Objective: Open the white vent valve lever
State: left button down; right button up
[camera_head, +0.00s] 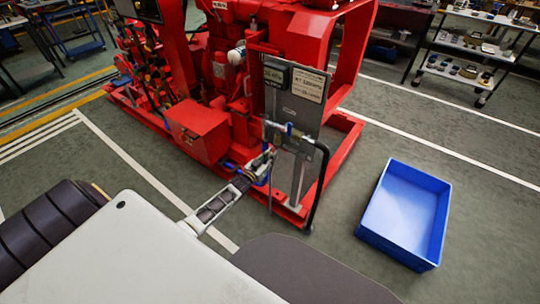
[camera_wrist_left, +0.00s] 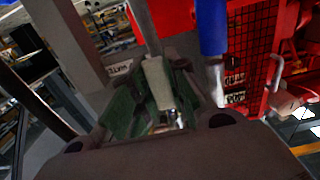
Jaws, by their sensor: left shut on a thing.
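The red diesel pumpset (camera_head: 225,85) stands at the upper middle of the head view, with an upright grey panel (camera_head: 295,105) on its near side. My left gripper (camera_head: 264,163) reaches up from the lower left to the pipework in front of this panel. In the left wrist view, my left gripper (camera_wrist_left: 160,105) has its greenish fingers closed around a pale, whitish lever (camera_wrist_left: 157,78). A grey rod or pipe runs upward beyond the lever. In the head view the lever is too small and covered to make out. My right gripper is not in view.
A blue pipe part (camera_wrist_left: 211,28) with a metal end is close to the right of my fingers. A black hose (camera_head: 318,185) curves down in front of the panel. An empty blue crate (camera_head: 408,212) sits on the floor at the right, with clear floor around it.

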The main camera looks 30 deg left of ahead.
pick_arm(q)
jog(key=shift+f, duration=0.1)
jog(key=c, duration=1.4)
grip_release()
jog(key=shift+o, duration=0.2)
jog(key=shift+s, duration=0.2)
jog(key=s, duration=1.1)
jog(key=shift+s+a, duration=0.3)
jog(key=shift+a, duration=0.15)
